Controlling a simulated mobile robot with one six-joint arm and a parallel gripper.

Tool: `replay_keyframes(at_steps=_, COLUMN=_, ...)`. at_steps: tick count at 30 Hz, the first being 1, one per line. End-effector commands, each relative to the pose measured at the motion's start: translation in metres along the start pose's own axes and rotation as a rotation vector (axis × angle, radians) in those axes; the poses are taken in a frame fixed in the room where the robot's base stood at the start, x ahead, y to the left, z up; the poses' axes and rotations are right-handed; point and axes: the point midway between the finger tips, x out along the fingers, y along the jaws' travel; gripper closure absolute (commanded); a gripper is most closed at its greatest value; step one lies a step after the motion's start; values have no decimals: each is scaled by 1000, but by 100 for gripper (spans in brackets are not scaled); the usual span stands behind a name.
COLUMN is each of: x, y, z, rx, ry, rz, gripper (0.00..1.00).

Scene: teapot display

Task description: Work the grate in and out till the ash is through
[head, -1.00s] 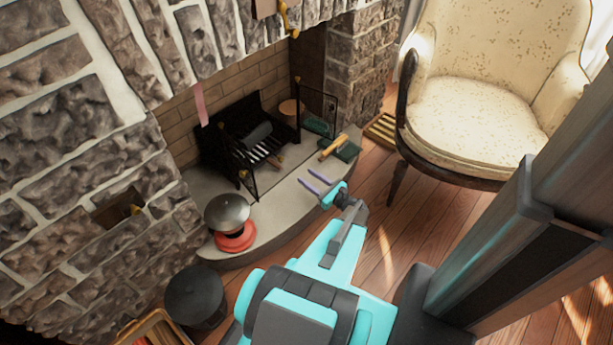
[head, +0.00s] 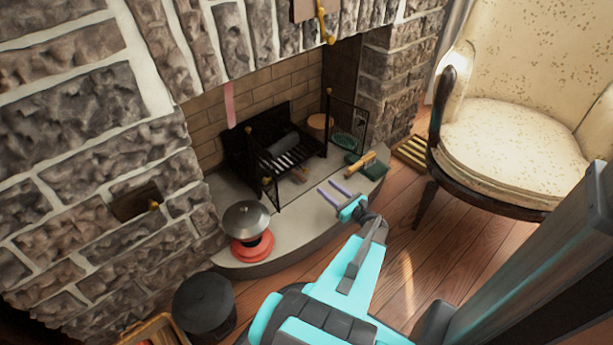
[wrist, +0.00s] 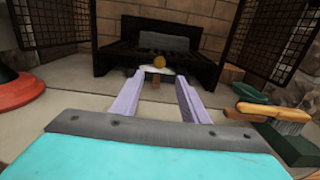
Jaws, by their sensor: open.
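The black iron grate (head: 292,158) stands in the fireplace with a dark log-like piece (head: 284,143) on it. In the wrist view the grate (wrist: 125,57) is straight ahead. A round brass knob (wrist: 159,61) shows at its front, between and beyond my fingertips. A pale patch (wrist: 148,70), perhaps ash, lies behind the knob; I cannot tell what it is. My gripper (head: 334,191) is open and empty over the front of the hearth, its two lilac fingers (wrist: 158,82) pointing at the grate. The fingers appear apart from the knob. The space under the grate is mostly hidden.
Mesh screen panels (head: 346,122) stand open on both sides. A yellow-handled brush (head: 360,165) lies on a green thing right of my gripper. A grey-domed red object (head: 247,220) stands left on the pale hearth (head: 300,215). A dark bucket (head: 203,303) and armchair (head: 510,140) flank the floor.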

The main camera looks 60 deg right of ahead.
Motion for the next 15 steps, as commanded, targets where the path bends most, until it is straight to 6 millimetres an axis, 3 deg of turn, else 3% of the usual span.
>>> replay_keyframes(at_steps=15, x=5, y=0, z=0, rx=-1, ry=0, rz=0, gripper=59)
